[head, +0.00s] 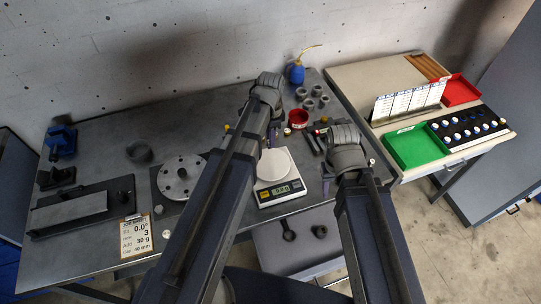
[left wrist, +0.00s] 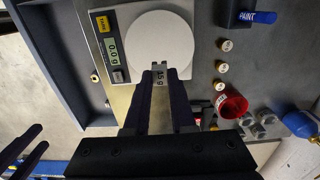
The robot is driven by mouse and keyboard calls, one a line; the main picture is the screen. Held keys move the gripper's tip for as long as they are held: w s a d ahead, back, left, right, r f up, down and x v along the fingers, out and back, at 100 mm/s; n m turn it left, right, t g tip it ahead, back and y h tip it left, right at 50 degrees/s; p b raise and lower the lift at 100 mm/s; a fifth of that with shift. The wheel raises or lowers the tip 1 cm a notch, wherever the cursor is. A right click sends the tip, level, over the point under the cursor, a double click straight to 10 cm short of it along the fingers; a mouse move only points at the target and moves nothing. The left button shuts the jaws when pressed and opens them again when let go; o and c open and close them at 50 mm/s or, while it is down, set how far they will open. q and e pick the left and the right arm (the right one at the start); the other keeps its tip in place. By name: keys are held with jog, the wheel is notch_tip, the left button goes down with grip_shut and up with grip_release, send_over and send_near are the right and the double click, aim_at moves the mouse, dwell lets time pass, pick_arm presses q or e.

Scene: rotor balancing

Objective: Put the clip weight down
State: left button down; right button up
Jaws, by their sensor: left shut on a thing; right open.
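My left gripper (left wrist: 158,82) is shut on the clip weight (left wrist: 158,74), a small grey piece whose label seems to read 15 g. In the left wrist view it overlaps the edge of the scale's round white pan (left wrist: 160,42); how high it is held I cannot tell. The scale (head: 283,192) shows 0.0 g on its display (left wrist: 113,52), and its pan looks empty. In the head view my left arm hides the left fingertips and the weight. My right gripper (head: 314,143) is open and empty, right of the scale.
A red cup (head: 298,117) and several grey nuts (head: 308,103) stand behind the scale. A rotor disc (head: 181,176) sits left of my left arm. Several small brass weights (left wrist: 222,67) stand beside the scale. A green tray (head: 417,146) lies on the right bench.

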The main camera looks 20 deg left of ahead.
pick_arm(q)
jog(key=b, duration=1)
send_near(271, 163)
jog(key=shift+s+f, duration=0.15)
jog(key=shift+f, duration=2.45)
jog(key=shift+f, duration=0.1)
jog(key=shift+f, duration=0.15)
jog(key=c, duration=0.8)
grip_release()
jog(key=shift+o, duration=0.2)
notch_tip(271, 163, up, 13)
jog(key=p, duration=1.2)
jog(key=shift+f, duration=0.2)
jog(key=s+d+n+y, duration=0.1)
jog(key=s+d+n, duration=0.6)
jog(key=s+d, duration=0.3)
jog(key=s, duration=0.4)
jog(key=shift+s+d, duration=0.15)
jog(key=shift+d, duration=0.05)
jog(key=shift+f, duration=0.1)
